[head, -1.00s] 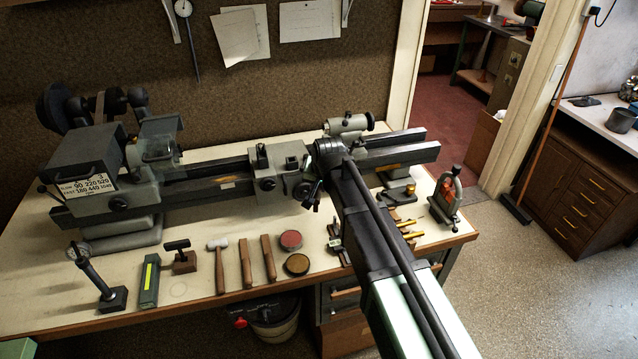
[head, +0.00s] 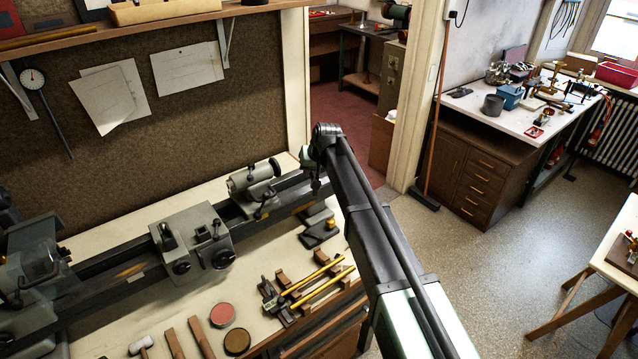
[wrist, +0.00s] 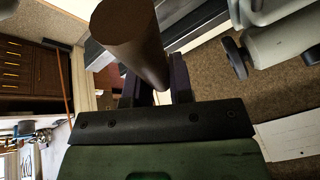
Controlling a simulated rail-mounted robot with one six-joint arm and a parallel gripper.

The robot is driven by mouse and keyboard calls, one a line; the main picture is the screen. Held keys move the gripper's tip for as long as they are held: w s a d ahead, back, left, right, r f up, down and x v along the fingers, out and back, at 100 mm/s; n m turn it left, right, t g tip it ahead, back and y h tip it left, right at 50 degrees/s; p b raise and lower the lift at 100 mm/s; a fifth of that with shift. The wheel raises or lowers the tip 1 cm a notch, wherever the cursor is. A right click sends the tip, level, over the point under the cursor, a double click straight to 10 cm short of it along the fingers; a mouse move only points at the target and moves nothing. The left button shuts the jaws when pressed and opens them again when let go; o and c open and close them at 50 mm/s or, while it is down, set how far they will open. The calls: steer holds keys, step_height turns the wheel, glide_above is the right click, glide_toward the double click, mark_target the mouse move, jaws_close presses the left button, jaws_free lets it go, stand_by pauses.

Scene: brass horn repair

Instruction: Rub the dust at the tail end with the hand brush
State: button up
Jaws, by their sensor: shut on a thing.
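My gripper (wrist: 155,88) is shut on a dark brown, round-ended handle (wrist: 128,38) in the wrist view. I take this to be the hand brush; no bristles show. In the head view the forearm (head: 375,215) hides most of the gripper. The lathe's tail end, with its grey tailstock (head: 252,184), lies just left of my arm's end. The tailstock also shows at upper right in the wrist view (wrist: 284,47). No contact shows.
The lathe carriage (head: 193,243) stands left of the tailstock. Brass tubes (head: 318,280) on small blocks lie on the bench front, with red (head: 222,315) and brown (head: 237,342) round tins. A door post (head: 298,85) rises behind my arm. A broom (head: 428,170) leans farther right.

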steer(key=shift+w+a+r, duration=0.1)
steer(key=shift+w+a, duration=0.05)
steer(key=shift+w, duration=0.15)
steer(key=shift+w+d+f+b, duration=1.3)
steer(key=shift+d+f+b, duration=0.25)
steer(key=shift+f+b, duration=2.3)
steer(key=s+a+r+p, duration=0.1)
steer(key=r+p, duration=0.1)
steer(key=s+a+r+p, duration=0.1)
steer(key=r+p, duration=0.2)
steer(key=a+r+p, duration=0.1)
steer(key=r+p, duration=0.1)
steer(key=shift+s+r+p, duration=0.3)
steer(key=shift+s+r, duration=0.05)
steer(key=shift+s, duration=0.05)
steer(key=shift+f, duration=0.1)
step_height(320, 180, down, 6)
steer(key=b, duration=0.6)
steer(key=shift+n, duration=0.3)
steer(key=shift+a+f+b, duration=0.1)
steer(key=shift+f+b, duration=0.85)
steer(key=shift+b, duration=0.05)
